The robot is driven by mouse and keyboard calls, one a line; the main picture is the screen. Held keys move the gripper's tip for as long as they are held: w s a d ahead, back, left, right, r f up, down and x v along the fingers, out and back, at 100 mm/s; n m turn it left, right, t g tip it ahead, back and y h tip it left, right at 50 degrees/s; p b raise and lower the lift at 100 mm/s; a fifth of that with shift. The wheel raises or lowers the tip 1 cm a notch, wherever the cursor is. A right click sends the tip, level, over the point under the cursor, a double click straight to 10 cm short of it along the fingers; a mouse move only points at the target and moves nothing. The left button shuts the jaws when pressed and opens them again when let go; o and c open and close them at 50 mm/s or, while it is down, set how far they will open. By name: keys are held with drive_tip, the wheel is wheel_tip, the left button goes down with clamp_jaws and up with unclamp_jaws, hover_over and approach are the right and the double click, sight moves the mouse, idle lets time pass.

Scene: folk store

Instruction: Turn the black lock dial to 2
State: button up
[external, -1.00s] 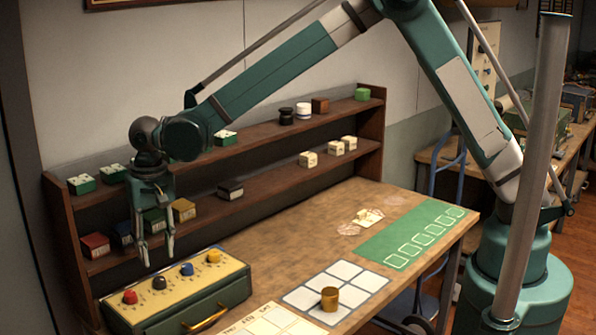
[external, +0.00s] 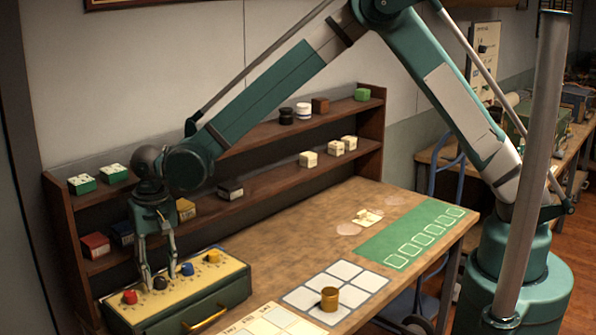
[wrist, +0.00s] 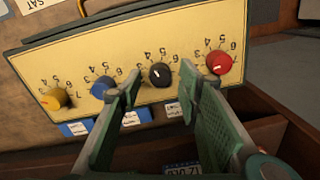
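The black lock dial (external: 160,283) is on the cream top panel of a green box (external: 225,299). In the wrist view the black dial (wrist: 159,75) shows a short white mark, with printed numbers around it; some are covered by a finger, and I cannot tell which number the mark meets. My gripper (external: 160,277) points down at the black dial. In the wrist view my gripper (wrist: 160,82) is open, its two green fingers spread with the dial seen between their tips. No grip on the dial shows.
A red dial (external: 130,297) is close on one side of the black dial, and a blue dial (external: 187,269) on the other. A yellow dial (external: 212,256) is at the far end. A two-level wooden shelf (external: 283,175) stands behind.

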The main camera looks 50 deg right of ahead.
drive_tip(key=shift+f, duration=0.5)
drive_tip(key=shift+c, duration=0.4)
drive_tip(key=c, duration=0.8)
